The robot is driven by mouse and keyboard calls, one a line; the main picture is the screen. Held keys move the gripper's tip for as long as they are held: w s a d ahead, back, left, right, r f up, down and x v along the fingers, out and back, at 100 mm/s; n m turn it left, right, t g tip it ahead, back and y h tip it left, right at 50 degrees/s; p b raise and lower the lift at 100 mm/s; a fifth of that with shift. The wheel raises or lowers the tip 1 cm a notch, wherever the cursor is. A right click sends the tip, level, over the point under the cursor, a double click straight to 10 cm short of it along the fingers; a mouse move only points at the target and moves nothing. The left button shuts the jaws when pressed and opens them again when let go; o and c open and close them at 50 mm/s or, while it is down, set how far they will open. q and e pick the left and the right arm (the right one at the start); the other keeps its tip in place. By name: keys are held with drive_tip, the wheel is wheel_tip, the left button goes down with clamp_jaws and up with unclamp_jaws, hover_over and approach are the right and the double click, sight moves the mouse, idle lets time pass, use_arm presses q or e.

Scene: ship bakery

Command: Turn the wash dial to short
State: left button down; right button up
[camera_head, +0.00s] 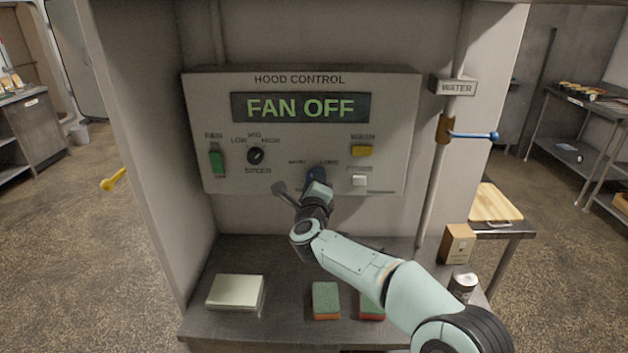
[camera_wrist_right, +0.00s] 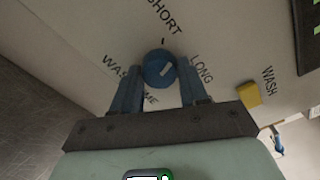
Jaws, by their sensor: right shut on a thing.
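The wash dial (camera_wrist_right: 160,69) is a round blue knob with a white pointer mark, on the hood control panel (camera_head: 225,90). In the right wrist view the mark slants toward the LONG side, between the printed words SHORT and LONG. My right gripper (camera_head: 316,178) is at the panel, its two blue fingers on either side of the dial and shut on it. In the head view the gripper hides most of the dial. My left gripper is not in view.
The panel also has a FAN OFF display (camera_head: 300,107), a green fan switch (camera_head: 217,162), a black speed knob (camera_head: 255,156), a yellow wash button (camera_head: 362,151) and a white switch (camera_head: 359,181). A blue-handled water valve (camera_head: 470,135) is right.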

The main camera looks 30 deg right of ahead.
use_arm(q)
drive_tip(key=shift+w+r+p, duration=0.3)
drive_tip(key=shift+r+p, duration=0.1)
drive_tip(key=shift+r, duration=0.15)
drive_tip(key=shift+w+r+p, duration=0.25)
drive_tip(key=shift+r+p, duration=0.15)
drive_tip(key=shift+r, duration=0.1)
use_arm(e)
drive_tip(key=n, duration=0.5)
drive_tip(key=shift+r, duration=0.1)
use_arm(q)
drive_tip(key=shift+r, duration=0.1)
use_arm(e)
drive_tip(key=shift+n, duration=0.4)
drive_tip(key=o, duration=1.1)
drive_tip(key=shift+c, duration=0.2)
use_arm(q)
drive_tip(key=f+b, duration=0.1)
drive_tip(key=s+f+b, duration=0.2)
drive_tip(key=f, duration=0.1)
use_arm(e)
drive_tip(key=v, duration=1.3)
drive_tip(key=shift+s, duration=0.2)
